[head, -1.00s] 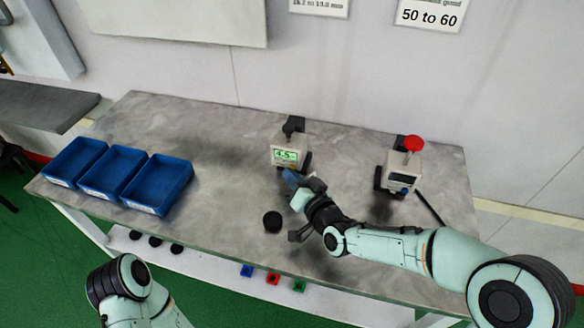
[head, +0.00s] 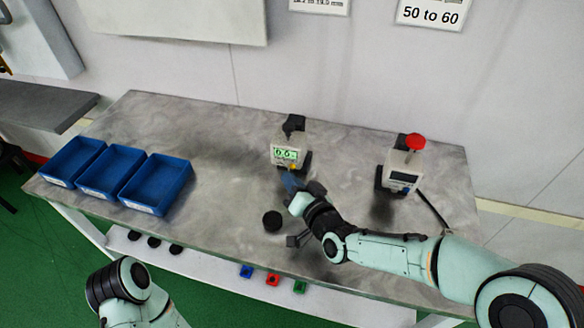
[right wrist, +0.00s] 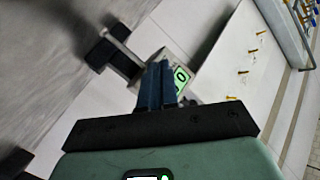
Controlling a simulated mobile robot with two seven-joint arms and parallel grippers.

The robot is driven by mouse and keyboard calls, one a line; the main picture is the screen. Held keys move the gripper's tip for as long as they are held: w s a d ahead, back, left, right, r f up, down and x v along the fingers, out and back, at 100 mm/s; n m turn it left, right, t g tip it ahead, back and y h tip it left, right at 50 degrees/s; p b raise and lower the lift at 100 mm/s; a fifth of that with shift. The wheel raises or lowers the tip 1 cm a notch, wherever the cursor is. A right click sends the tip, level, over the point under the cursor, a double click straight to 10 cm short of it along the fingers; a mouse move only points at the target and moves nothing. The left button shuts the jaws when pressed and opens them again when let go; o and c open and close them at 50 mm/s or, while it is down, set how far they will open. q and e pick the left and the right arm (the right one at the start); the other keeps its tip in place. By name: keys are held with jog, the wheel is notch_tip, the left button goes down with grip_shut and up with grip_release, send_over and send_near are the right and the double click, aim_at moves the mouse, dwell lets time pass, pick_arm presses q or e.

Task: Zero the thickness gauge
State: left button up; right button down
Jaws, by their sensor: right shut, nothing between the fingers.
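The thickness gauge (head: 285,147) stands upright towards the back of the table, with a black top and a lit green display (head: 285,154). The digits look like 0.0, though they are small. A yellow spot shows low on its front. My right gripper (head: 289,179) is shut and empty, its blue fingertips just in front of the gauge's lower front. In the right wrist view the shut blue fingers (right wrist: 157,84) partly cover the gauge's green display (right wrist: 181,80). I cannot tell whether the tips touch the gauge. My left gripper is out of view.
A second device with a red knob (head: 415,141) stands to the right. A black round piece (head: 272,221) lies left of my right gripper. Three blue bins (head: 158,208) stand at the table's left. The table between bins and gauge is clear.

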jog(key=shift+s+a+b, duration=0.25)
jog(key=shift+s+b, duration=0.05)
jog(key=shift+s, duration=0.4)
jog(key=shift+s+a+b, duration=0.25)
jog(key=shift+s, duration=0.4)
jog(key=shift+s+a, duration=0.3)
jog(key=shift+s, duration=0.65)
jog(key=shift+s+b, duration=0.1)
jog(key=shift+b, duration=0.2)
